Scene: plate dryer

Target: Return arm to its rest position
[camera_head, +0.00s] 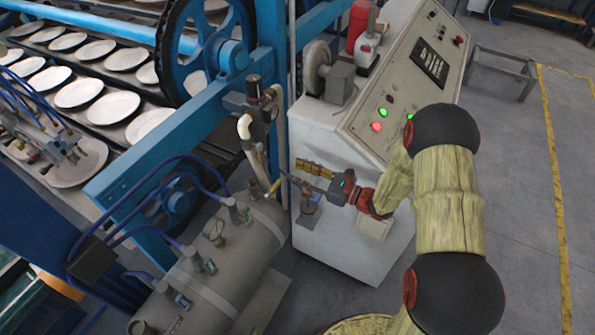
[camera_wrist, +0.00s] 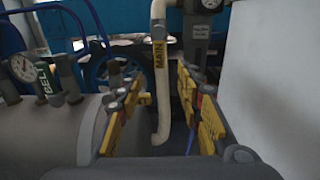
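My gripper (camera_head: 298,178) reaches left from my arm, in front of the white side of the control cabinet (camera_head: 325,232). In the wrist view my gripper's (camera_wrist: 160,90) two yellow-padded fingers stand apart, with nothing held between them. A cream pipe (camera_wrist: 159,95) labelled MAIN shows beyond and between the fingers. In the head view this pipe (camera_head: 252,150) bends down to the grey tank, just left of the fingertips. I cannot tell how wide the gap to it is.
The grey tank (camera_head: 225,270) with gauges and blue hoses stands left of my gripper. Blue machine framing (camera_head: 170,140) and racks of white plates (camera_head: 115,107) lie further left. The cabinet's sloped panel shows red and green lights. Open floor (camera_head: 515,180) lies right of my arm.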

